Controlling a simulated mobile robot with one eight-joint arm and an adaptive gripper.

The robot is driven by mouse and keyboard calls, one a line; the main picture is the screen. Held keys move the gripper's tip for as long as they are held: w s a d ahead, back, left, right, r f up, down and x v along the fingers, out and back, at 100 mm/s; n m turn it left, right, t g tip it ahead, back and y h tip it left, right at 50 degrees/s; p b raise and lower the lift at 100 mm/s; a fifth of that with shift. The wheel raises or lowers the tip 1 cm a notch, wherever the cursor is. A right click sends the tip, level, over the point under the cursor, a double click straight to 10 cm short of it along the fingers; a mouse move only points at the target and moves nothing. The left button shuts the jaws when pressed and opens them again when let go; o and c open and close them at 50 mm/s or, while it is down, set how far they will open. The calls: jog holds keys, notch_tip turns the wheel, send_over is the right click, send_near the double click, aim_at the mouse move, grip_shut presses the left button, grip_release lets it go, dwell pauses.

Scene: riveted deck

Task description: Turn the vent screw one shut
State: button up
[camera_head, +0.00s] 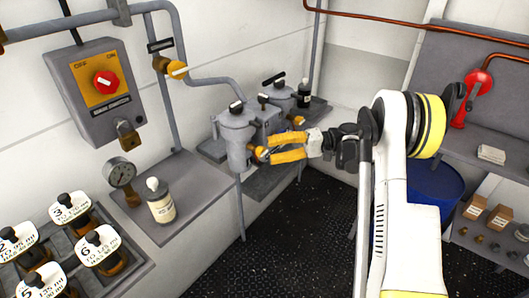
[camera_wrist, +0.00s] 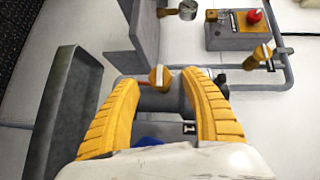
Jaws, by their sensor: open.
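Two grey filter pots stand side by side at the wall, a nearer one (camera_head: 236,135) and a farther one (camera_head: 280,97). A yellow knob with a pale bar (camera_head: 262,153) is on the near pot's front side. I see no label naming it the vent screw. My gripper (camera_head: 270,149) is open, its yellow fingers reaching the near pot from the right. In the wrist view the knob (camera_wrist: 159,76) shows between the fingertips of my gripper (camera_wrist: 163,78), with gaps at both sides. A second yellow knob (camera_head: 298,120) is on the far pot.
A grey tray (camera_wrist: 68,115) lies left of the fingers in the wrist view. A switch box with a red knob (camera_head: 105,82), a yellow-handled pipe valve (camera_head: 176,69), a gauge (camera_head: 121,172) and a white bottle (camera_head: 160,203) are left of the pots. Dark floor (camera_head: 275,235) is clear.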

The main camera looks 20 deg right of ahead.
jog(key=s+d+r, duration=0.1)
jog(key=d, duration=0.8)
jog(key=shift+s, duration=0.25)
jog(key=shift+r, duration=0.1)
jog(key=s+a+r+m+h, duration=0.1)
jog(key=s+a+r+h, duration=0.3)
jog(key=a, duration=0.3)
jog(key=s+a+r+m+h, duration=0.1)
jog(key=s+a+r+h, duration=0.25)
jog(key=a, duration=0.35)
jog(key=s+f+n+t+h, duration=0.1)
jog(key=s+h, duration=0.3)
jog(key=s, duration=0.6)
jog(key=s+d+f+n+t+h, duration=0.1)
jog(key=s+t+h, duration=0.2)
jog(key=s, duration=0.7)
jog(key=shift+d+h, duration=0.3)
jog(key=shift+h, duration=0.65)
